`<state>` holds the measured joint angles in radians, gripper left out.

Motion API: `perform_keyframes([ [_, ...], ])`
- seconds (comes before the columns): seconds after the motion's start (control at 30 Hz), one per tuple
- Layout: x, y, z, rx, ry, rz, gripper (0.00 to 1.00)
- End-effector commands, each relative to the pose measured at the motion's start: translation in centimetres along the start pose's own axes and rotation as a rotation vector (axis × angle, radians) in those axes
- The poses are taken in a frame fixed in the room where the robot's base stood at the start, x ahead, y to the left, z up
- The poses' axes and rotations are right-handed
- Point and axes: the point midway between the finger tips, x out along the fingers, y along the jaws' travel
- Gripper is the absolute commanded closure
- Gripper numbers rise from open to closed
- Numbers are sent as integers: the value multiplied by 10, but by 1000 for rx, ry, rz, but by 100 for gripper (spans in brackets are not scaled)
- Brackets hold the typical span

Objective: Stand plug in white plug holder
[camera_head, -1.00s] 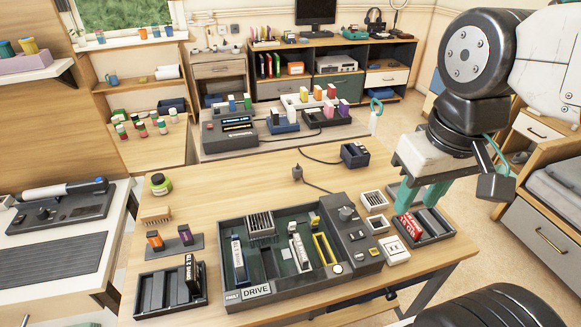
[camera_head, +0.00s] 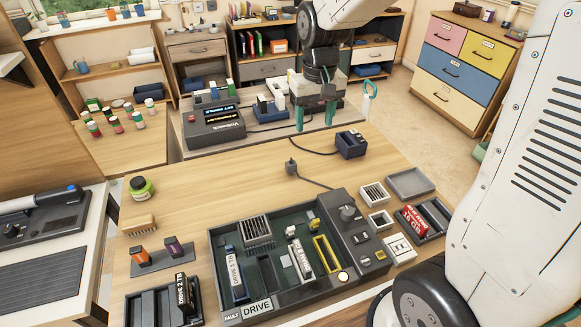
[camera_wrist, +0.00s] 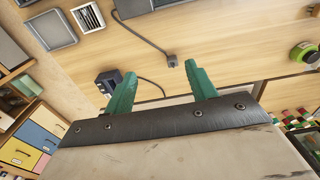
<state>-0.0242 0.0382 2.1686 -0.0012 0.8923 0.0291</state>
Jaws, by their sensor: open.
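A small dark grey plug (camera_head: 291,167) on a cord is on the wooden tabletop, behind the drive console. It also shows in the wrist view (camera_wrist: 172,62), beyond my fingertips and apart from them. A white block with dark openings (camera_head: 398,250), which looks like the plug holder, sits right of the console; the two small white frames behind it make this uncertain. My gripper (camera_head: 315,114) has green fingers, is open and empty, and hangs above the table's far edge. In the wrist view its spread fingers (camera_wrist: 162,88) have nothing between them.
The dark console (camera_head: 290,295) fills the front middle. A dark blue box with a cord (camera_head: 351,145) stands right of the plug. A grey tray (camera_head: 410,183) and a tray with a red drive (camera_head: 440,228) lie at the right. Bare tabletop surrounds the plug.

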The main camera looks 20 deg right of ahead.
Motion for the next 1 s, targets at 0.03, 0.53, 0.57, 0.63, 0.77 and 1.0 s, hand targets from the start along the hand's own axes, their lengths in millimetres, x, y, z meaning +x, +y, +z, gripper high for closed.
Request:
perform_keyframes([
  [0.03, 22, -2, -19, -1, -16, 0, 44],
  [0.53, 149, -15, -101, -5, -44, 0, 44],
  [0.57, 153, -15, -102, -5, -44, 0, 44],
  [0.63, 161, -16, -101, -5, -44, 0, 44],
  [0.77, 174, -16, -100, -5, -44, 0, 44],
  [1.0, 201, -20, -99, -5, -46, 0, 44],
])
